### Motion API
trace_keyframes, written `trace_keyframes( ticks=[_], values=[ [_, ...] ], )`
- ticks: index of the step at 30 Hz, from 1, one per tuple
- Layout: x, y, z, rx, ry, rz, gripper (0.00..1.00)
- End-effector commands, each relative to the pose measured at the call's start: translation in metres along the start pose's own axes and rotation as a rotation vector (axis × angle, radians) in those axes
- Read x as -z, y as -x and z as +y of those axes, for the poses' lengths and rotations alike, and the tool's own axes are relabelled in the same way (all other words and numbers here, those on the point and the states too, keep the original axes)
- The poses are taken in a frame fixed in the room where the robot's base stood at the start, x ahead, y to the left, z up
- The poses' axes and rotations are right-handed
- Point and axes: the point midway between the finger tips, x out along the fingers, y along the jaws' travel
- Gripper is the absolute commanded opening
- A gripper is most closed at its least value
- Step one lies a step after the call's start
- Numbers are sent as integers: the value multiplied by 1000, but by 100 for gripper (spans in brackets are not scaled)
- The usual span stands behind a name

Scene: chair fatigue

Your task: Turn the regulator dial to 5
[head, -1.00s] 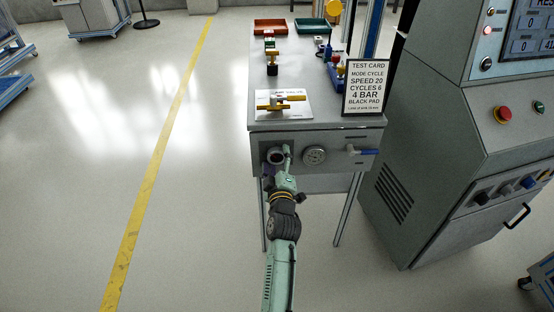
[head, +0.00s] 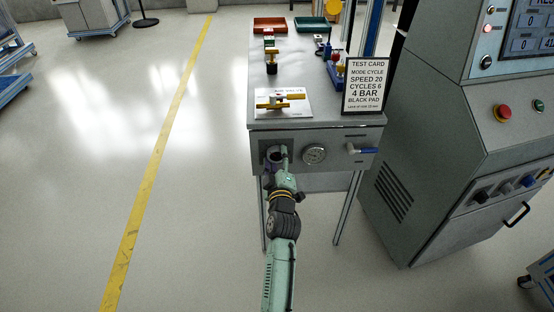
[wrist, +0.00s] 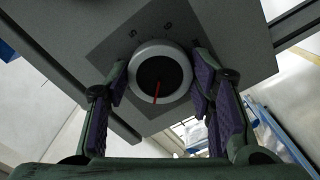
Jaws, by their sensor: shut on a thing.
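The regulator dial (wrist: 161,74) is a round knob with a pale rim, a dark face and a red pointer line, seen close in the wrist view. The pointer points down in that picture, slightly left. Small figures are printed around the dial on a dark plate, too small and tilted to read surely. My gripper (wrist: 160,68) has its two purple-padded fingers on either side of the dial, shut on its rim. In the head view my gripper (head: 276,160) reaches up to the bench's front panel at the left, and partly hides the dial (head: 274,155).
A round gauge (head: 315,154) and a blue-handled valve (head: 362,151) sit right of the dial on the same panel. A test card (head: 366,86) reading 4 BAR stands on the bench top (head: 320,112). A grey control cabinet (head: 430,150) stands at the right.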

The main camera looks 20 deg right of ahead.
Motion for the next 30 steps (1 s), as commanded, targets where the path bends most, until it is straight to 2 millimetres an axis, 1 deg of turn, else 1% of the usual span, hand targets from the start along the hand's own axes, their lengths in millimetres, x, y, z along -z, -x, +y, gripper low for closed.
trace_keyframes(
  ticks=[8,30],
  values=[
    [0,0,0,-1,-154,1,21],
    [2,0,1,-1,-848,2,21]
  ],
)
